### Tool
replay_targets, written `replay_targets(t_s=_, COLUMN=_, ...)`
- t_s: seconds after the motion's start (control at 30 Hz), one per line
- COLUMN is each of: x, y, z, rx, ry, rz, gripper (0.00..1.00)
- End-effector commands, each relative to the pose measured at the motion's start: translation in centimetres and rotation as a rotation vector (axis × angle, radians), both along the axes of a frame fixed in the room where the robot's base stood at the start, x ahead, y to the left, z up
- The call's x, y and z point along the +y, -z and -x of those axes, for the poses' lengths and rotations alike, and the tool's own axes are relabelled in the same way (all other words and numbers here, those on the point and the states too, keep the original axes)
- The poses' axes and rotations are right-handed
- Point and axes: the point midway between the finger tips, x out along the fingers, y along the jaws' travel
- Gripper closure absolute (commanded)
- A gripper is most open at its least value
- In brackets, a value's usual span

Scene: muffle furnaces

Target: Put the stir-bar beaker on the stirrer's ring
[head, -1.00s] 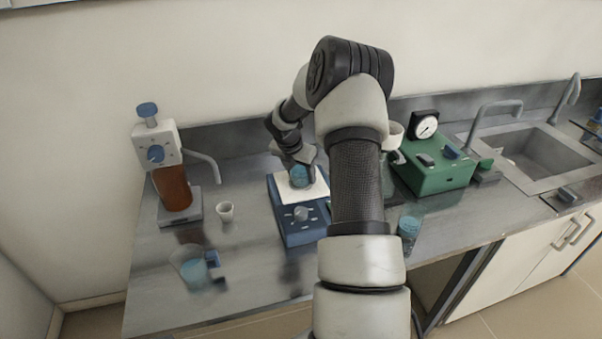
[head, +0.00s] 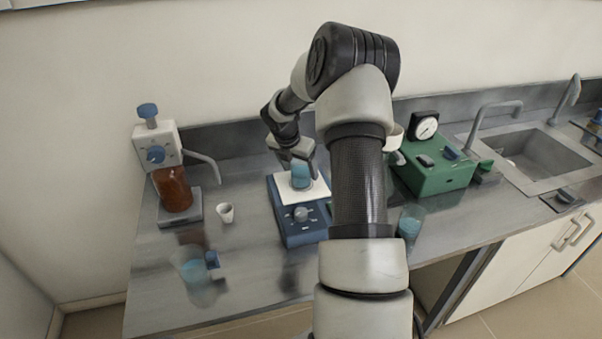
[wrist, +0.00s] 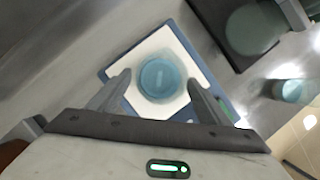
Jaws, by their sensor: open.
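The blue stirrer (head: 293,225) stands on the counter with a white top plate (head: 284,190); the plate also shows in the wrist view (wrist: 187,62). A beaker with blue liquid (head: 301,180) stands on the plate. In the wrist view the beaker (wrist: 160,80) has a small pale bar in it, and it sits between my spread fingers. My gripper (head: 294,166) is open, above and around the beaker, with gaps showing beside it. The ring cannot be made out clearly.
Another beaker of blue liquid (head: 190,268) stands at the front left, with a third (head: 410,225) right of my arm. A small white cup (head: 226,212), a bottle dispenser (head: 172,185) and a green gauge box (head: 435,172) stand nearby. The sink (head: 540,160) is far right.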

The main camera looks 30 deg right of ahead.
Motion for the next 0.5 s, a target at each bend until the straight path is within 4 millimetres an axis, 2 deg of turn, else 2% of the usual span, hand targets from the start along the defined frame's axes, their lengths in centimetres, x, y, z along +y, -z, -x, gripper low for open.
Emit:
replay_targets(t_s=0.03, x=0.3, y=-1.3, z=0.1, rx=-0.003, ry=0.001, rz=0.003, gripper=0.28)
replay_targets(t_s=0.2, x=1.5, y=-4.7, z=0.9, rx=-0.003, ry=0.001, rz=0.002, gripper=0.28)
replay_targets(t_s=0.4, x=2.5, y=-7.4, z=1.5, rx=-0.001, ry=0.001, rz=0.002, gripper=0.28)
replay_targets(t_s=0.5, x=2.8, y=-7.9, z=1.6, rx=0.0, ry=0.001, rz=0.001, gripper=0.28)
